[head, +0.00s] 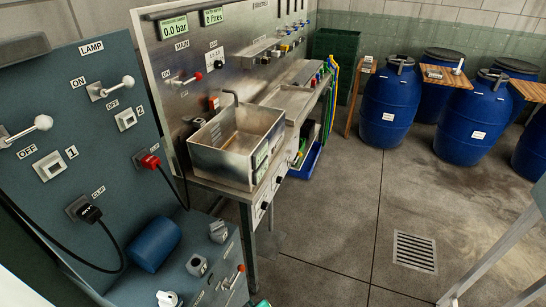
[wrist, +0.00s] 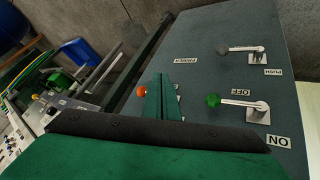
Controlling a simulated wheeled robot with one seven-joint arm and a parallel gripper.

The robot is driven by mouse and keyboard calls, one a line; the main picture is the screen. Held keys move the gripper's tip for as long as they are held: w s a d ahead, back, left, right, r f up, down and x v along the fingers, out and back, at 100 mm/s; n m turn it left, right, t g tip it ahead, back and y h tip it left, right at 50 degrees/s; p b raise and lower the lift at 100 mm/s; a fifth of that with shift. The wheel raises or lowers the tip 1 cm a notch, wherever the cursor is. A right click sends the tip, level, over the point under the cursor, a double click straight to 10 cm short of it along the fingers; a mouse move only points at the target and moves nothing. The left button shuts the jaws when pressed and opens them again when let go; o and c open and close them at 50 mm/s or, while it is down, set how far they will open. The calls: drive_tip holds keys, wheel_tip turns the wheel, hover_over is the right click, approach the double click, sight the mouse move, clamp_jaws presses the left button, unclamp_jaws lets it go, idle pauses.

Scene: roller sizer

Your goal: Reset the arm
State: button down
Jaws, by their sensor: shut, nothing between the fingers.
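My gripper (wrist: 166,98) shows in the wrist view as narrow green fingers, shut and empty, beyond a broad green body with a dark edge. The fingers are in front of a blue-grey panel (wrist: 220,75). In this view an orange knob (wrist: 141,90) is just left of the fingertips, and a lever with a green knob (wrist: 213,100) is to their right. A lever with a grey knob (wrist: 222,50) is farther up the panel. I cannot tell whether the fingers touch anything. The gripper is not clearly seen in the head view.
The head view shows a blue-grey panel (head: 95,125) with white-ball levers and plugs at left. A blue cylinder (head: 155,244) lies below it. A steel sink (head: 237,142) stands at centre left. Blue barrels (head: 390,110) stand at the back right. The middle floor (head: 340,215) is clear.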

drive_tip(key=s+d+m+t, duration=0.2)
drive_tip(key=s+d+m, duration=0.1)
drive_tip(key=s, duration=0.7)
drive_tip(key=s+d+r+m+t+h, duration=0.1)
drive_tip(key=s+d+r+m+t, duration=0.1)
drive_tip(key=s+r, duration=0.7)
drive_tip(key=s+d+r+m+t, duration=0.2)
drive_tip(key=s+r+m+t, duration=0.1)
drive_tip(key=s+r, duration=0.7)
drive_tip(key=shift+s+d+r+t+h, duration=0.2)
drive_tip(key=shift+d+r+t+h, duration=0.15)
drive_tip(key=shift+r, duration=0.3)
